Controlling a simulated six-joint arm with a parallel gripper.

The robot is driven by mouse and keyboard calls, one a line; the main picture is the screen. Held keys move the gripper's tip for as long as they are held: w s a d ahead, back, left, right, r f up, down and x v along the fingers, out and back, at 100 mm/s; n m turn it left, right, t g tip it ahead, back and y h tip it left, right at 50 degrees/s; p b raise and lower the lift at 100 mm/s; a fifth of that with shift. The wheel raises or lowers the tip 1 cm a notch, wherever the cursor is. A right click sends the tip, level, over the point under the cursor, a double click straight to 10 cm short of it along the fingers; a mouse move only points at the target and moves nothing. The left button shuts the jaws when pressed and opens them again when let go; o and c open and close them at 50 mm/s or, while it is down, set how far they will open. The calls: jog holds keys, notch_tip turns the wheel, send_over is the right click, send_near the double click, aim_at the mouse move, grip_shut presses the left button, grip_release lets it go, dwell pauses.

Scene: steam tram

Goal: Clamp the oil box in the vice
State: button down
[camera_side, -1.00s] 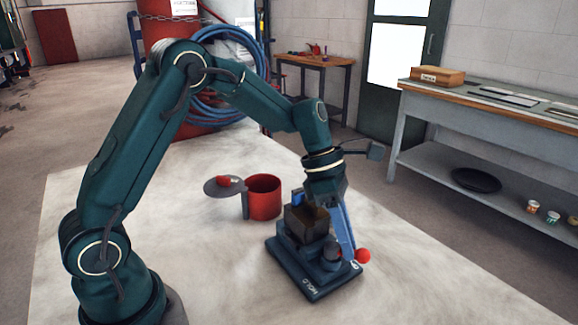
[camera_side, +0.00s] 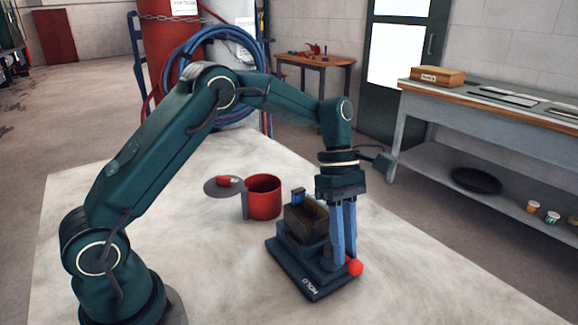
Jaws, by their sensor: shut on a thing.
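The dark vice (camera_side: 308,283) stands on the pale tabletop, with lettering on its base. The brown open-topped oil box (camera_side: 303,228) sits upright in the vice, in front of a small blue part (camera_side: 298,196). I cannot tell whether both vice jaws touch it. My gripper (camera_side: 342,262) points straight down at the vice's right side, its blue fingers shut on the vice handle by its red knob (camera_side: 354,267). The fingers hide most of the handle.
A red pot (camera_side: 263,198) with a grey lid (camera_side: 222,187) beside it stands behind the vice on the left. A grey workbench (camera_side: 480,105) is at the right.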

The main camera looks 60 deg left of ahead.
jog(key=m+g, duration=0.1)
jog(key=m, duration=0.1)
jog(key=s+m+g+y, duration=0.1)
jog(key=m, duration=0.2)
jog(key=shift+m+y, duration=0.3)
jog(key=shift+s+a+m+g+y, duration=0.15)
jog(key=shift+m+y, duration=0.1)
jog(key=shift+m, duration=0.5)
jog(key=shift+s+d+m+g+y, duration=0.15)
jog(key=shift+m+y, duration=0.15)
jog(key=shift+m, duration=0.5)
jog(key=shift+s+a+m+g+y, duration=0.15)
jog(key=shift+m+y, duration=0.1)
jog(key=shift+m, duration=0.5)
jog(key=c, duration=0.8)
grip_release()
